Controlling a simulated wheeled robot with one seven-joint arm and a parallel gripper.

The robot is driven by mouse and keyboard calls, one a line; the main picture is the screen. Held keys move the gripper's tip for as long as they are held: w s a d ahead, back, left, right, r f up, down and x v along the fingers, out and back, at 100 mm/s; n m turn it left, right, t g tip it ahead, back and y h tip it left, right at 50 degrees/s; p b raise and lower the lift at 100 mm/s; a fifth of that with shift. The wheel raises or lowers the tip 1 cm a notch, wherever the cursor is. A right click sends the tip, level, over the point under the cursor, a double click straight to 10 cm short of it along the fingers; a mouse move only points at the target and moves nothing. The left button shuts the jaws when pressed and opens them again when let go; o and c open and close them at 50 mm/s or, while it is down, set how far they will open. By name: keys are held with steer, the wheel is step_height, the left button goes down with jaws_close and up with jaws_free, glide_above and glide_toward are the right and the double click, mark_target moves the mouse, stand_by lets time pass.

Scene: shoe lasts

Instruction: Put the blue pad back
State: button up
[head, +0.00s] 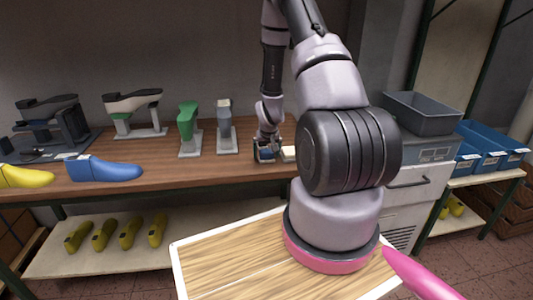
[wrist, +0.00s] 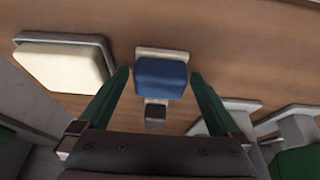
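The blue pad (wrist: 161,78) shows in the middle of the wrist view, with a cream edge (wrist: 162,52) showing just beyond it. My gripper (wrist: 160,74) is open, with one green finger on each side of the pad and a small gap visible on both sides. I cannot tell how far the fingertips are above or below the pad's top. In the head view, my gripper (head: 266,148) is low over the wooden bench (head: 150,160), and the blue pad (head: 264,156) shows small beneath it, partly hidden.
A cream pad on a grey base (wrist: 62,68) lies left of the fingers in the wrist view. A grey stand (head: 227,130) and a green stand (head: 189,125) are near in the head view. A blue shoe last (head: 103,170) lies farther left, with clear bench between.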

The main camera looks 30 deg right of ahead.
steer(key=s+a+r+t+y, duration=0.1)
steer(key=s+a+r, duration=0.25)
steer(key=r, duration=0.75)
steer(key=s+a+r, duration=0.3)
steer(key=s+r, duration=0.1)
steer(key=r, duration=0.8)
steer(key=s+a+r+t+y, duration=0.1)
steer(key=s+a+r, duration=0.25)
steer(key=r, duration=0.75)
steer(key=s+a+r, duration=0.2)
steer(key=s+r, duration=0.3)
steer(key=s, duration=0.3)
steer(key=s+a+r+m+y, duration=0.1)
steer(key=s+a+r, duration=0.2)
steer(key=s+r, duration=0.3)
steer(key=shift+s+a+t+y, duration=0.25)
steer(key=shift+s+t+y, duration=0.05)
steer(key=shift+s, duration=0.7)
